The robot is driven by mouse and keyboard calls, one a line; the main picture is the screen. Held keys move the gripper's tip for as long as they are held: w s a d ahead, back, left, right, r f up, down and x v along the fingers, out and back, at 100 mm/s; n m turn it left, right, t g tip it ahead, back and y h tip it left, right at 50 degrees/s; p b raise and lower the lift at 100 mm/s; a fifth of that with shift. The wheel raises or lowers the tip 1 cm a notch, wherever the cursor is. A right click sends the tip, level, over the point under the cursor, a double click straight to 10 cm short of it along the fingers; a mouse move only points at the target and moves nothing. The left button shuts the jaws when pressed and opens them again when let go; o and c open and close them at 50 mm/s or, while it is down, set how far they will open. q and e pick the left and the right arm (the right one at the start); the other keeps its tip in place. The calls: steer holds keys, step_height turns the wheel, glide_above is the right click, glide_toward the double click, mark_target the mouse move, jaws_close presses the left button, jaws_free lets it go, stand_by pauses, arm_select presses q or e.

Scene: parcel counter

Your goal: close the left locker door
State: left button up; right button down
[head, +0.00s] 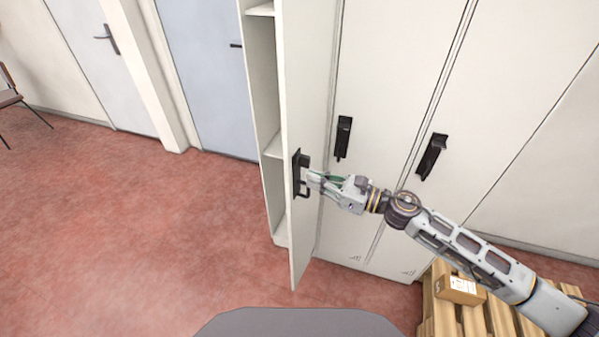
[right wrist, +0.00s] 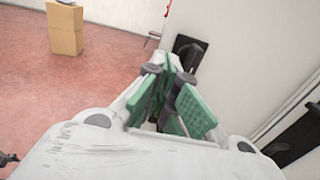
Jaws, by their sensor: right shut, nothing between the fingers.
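The left locker door (head: 312,80) is a tall white panel standing open, swung out from the cabinet, with shelves showing to its left. Its black handle (head: 301,174) is on the door's face; a black handle part (right wrist: 187,46) also shows in the right wrist view, just past the fingers. My right gripper (head: 312,178) is right beside the handle, with its green-padded fingers (right wrist: 168,80) shut and empty. I cannot tell whether the fingertips touch the handle or door. My left gripper is not in view.
Two shut locker doors with black handles (head: 343,138) (head: 431,156) stand to the right. A pallet (head: 445,316) with a carton (head: 460,290) sits below my right arm. The red floor (head: 130,230) left of the open door is clear.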

mark_target(290, 171)
steer(key=shift+p+x, duration=0.4)
steer(key=shift+x, duration=0.85)
steer(key=shift+p+x, duration=0.3)
steer(key=shift+x, duration=0.6)
steer(key=shift+w+a, duration=0.1)
steer(key=shift+a, duration=0.1)
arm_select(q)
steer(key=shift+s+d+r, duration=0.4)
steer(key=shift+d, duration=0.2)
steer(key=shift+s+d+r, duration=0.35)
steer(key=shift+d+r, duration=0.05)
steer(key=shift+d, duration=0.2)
